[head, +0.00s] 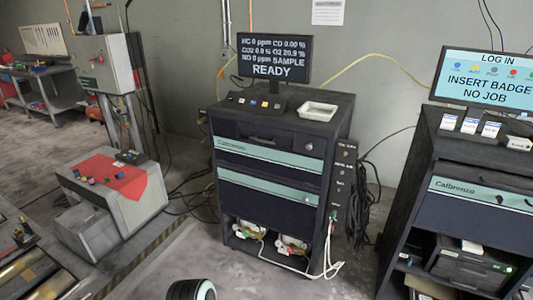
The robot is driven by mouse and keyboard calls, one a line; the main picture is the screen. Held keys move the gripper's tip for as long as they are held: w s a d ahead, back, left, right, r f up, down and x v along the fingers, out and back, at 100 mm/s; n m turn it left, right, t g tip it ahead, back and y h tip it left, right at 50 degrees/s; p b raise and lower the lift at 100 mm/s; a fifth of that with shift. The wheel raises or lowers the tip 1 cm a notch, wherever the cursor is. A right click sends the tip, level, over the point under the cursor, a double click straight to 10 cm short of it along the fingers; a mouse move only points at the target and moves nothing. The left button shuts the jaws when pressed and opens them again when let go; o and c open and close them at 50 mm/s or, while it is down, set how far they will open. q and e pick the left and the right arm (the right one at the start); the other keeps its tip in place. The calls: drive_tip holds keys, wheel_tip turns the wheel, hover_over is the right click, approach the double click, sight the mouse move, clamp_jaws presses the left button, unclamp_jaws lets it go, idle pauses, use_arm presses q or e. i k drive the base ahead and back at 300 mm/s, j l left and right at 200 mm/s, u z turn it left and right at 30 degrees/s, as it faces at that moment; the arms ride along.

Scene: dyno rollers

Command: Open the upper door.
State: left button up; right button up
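A dark cabinet (335,112) stands upright in the middle of the head view, its front turned towards me. Its upper door (262,153) is a dark panel with a pale green band and the brand name; a small round knob or lock shows near its right end. The upper door looks shut, flush with the front. A lower door (262,203) with a similar green band sits beneath it and also looks shut. Neither of my grippers shows. A dark rounded part with a pale green ring, at the bottom edge, looks like part of my arm.
A monitor (268,57) and a white tray (318,111) stand on the cabinet. White cables hang from its open bottom shelf. A second dark cabinet (478,207) stands at right. A grey box with a red cloth (112,178) stands at left. Floor before the middle cabinet looks clear.

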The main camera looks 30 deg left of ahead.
sight(305, 163)
drive_tip(key=i+j, duration=0.2)
drive_tip(key=j, duration=0.15)
drive_tip(key=i+j, duration=0.45)
drive_tip(key=j, duration=0.25)
drive_tip(key=i+j, duration=0.25)
drive_tip(key=j+z, duration=0.05)
drive_tip(key=j, duration=0.05)
